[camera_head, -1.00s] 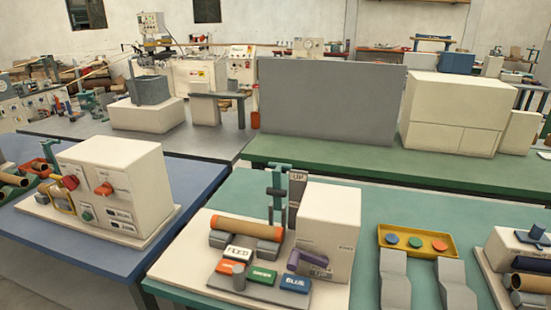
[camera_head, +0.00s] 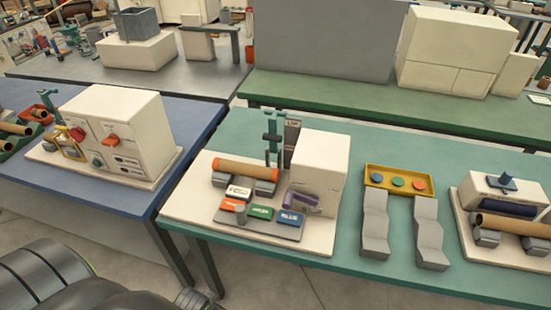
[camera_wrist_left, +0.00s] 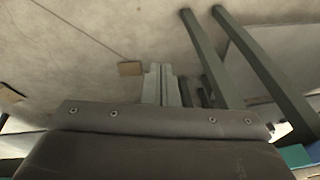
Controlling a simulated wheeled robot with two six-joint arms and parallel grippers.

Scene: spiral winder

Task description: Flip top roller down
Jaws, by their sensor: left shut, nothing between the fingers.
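The winder (camera_head: 320,165) stands on a pale base on the teal table, with a cream housing. An orange-brown tube (camera_head: 247,171) lies across grey rollers at its left. Behind the tube rises a teal upright (camera_head: 272,135) with short cross pieces, beside a dark post with a small label. I cannot tell for sure which part is the top roller; the teal piece stands upright, clear of the tube. My left gripper (camera_wrist_left: 162,85) is shut and empty in the left wrist view, over bare floor, away from the winder. My right gripper is not in view.
Labelled buttons (camera_head: 262,213) and a purple lever (camera_head: 302,199) are at the winder's front. A yellow tray (camera_head: 398,171) with coloured discs and grey stepped blocks (camera_head: 375,225) stand to the right. Another machine (camera_head: 120,130) is on the blue table (camera_head: 75,190). A floor gap separates the tables.

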